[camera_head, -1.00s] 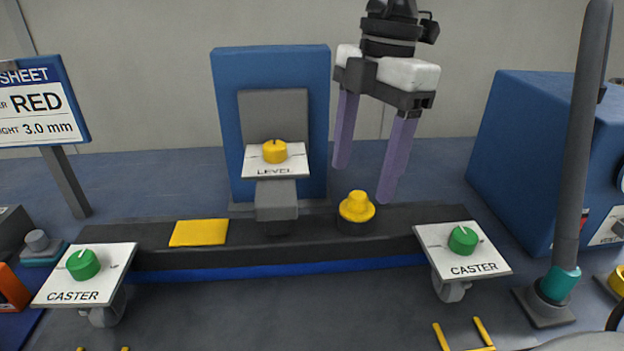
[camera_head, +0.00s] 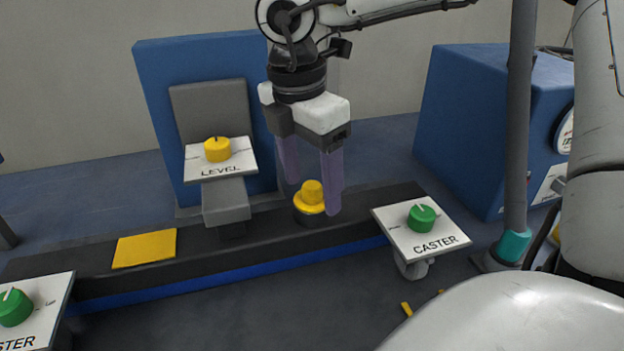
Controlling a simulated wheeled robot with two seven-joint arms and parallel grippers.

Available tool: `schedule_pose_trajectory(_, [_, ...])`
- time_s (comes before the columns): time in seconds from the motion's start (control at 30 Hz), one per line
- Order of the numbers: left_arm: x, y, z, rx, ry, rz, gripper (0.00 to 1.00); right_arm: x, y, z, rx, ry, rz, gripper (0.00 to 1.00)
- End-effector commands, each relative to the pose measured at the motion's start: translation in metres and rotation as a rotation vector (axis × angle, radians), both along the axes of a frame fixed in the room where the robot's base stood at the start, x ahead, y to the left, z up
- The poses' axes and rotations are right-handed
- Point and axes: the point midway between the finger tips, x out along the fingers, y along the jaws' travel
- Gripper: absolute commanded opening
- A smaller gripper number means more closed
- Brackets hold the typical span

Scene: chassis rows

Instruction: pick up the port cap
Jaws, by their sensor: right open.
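The port cap (camera_head: 311,194) is a yellow knob with a wide flange. It sits on a dark round base on the black rail (camera_head: 260,229), right of the LEVEL stand. My right gripper (camera_head: 314,199) points down with its two purple fingers spread on either side of the cap in the picture. The right finger overlaps the edge of the flange in view. I cannot tell whether the fingers touch the cap. The gripper is open and holds nothing. My left gripper is not in view.
The LEVEL plate with a yellow knob (camera_head: 217,149) stands just left of the cap, before a blue panel (camera_head: 150,110). A CASTER plate with a green knob (camera_head: 422,218) is at right. A yellow square (camera_head: 145,248) lies on the rail. A grey post (camera_head: 519,130) stands farther right.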

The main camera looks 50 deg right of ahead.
Motion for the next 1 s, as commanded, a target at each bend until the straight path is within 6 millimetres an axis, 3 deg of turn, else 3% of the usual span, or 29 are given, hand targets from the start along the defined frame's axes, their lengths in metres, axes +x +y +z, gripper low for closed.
schedule_pose_trajectory(0.27, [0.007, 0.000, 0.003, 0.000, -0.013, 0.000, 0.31, 0.000, -0.001, -0.005, 0.001, -0.001, -0.001, 0.66])
schedule_pose_trajectory(0.53, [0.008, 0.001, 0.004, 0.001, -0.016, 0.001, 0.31, 0.000, 0.000, -0.005, 0.001, -0.001, -0.001, 0.24])
schedule_pose_trajectory(0.83, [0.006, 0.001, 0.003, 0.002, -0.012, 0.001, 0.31, 0.001, -0.001, -0.001, 0.000, -0.003, -0.001, 0.23])
schedule_pose_trajectory(1.0, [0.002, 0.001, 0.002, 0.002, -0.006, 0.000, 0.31, 0.001, -0.001, 0.025, -0.002, -0.008, -0.001, 0.23])
